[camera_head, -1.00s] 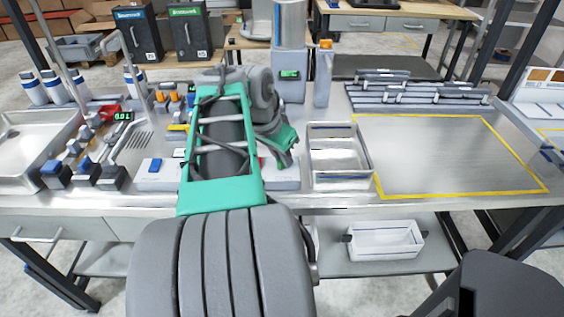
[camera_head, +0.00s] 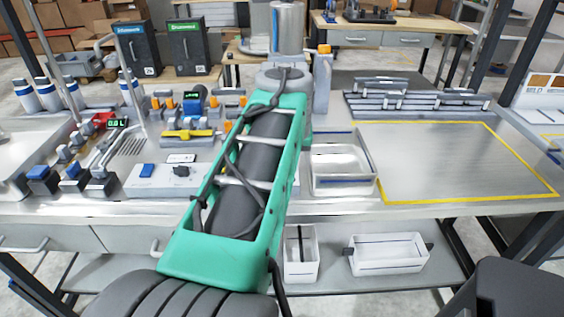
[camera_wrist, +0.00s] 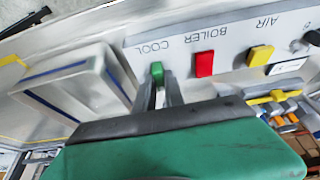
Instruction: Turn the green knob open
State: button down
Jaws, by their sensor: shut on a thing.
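The green knob (camera_wrist: 156,70) shows in the wrist view on a pale panel (camera_wrist: 182,43), beside the label COOL, which appears upside down. My gripper (camera_wrist: 158,82) has its two fingers shut on the green knob, one on each side. On the same panel, a red knob (camera_wrist: 204,64) sits beside BOILER and a yellow knob (camera_wrist: 261,56) beside AIR. In the head view my green arm link covers the gripper and the green knob.
A white open bin (camera_head: 341,183) stands right of my arm on the counter; it also shows in the wrist view (camera_wrist: 75,85). A yellow-handled valve (camera_head: 188,134) sits behind the panel. The yellow-outlined area (camera_head: 460,160) at right is clear.

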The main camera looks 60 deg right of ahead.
dwell(0.5)
jog(key=c, duration=1.4)
grip_release()
jog(key=shift+c, duration=0.2)
jog(key=p+v, duration=0.1)
jog(key=v, duration=0.6)
jog(key=shift+r+p, duration=0.35)
jog(key=shift+s+a, duration=0.1)
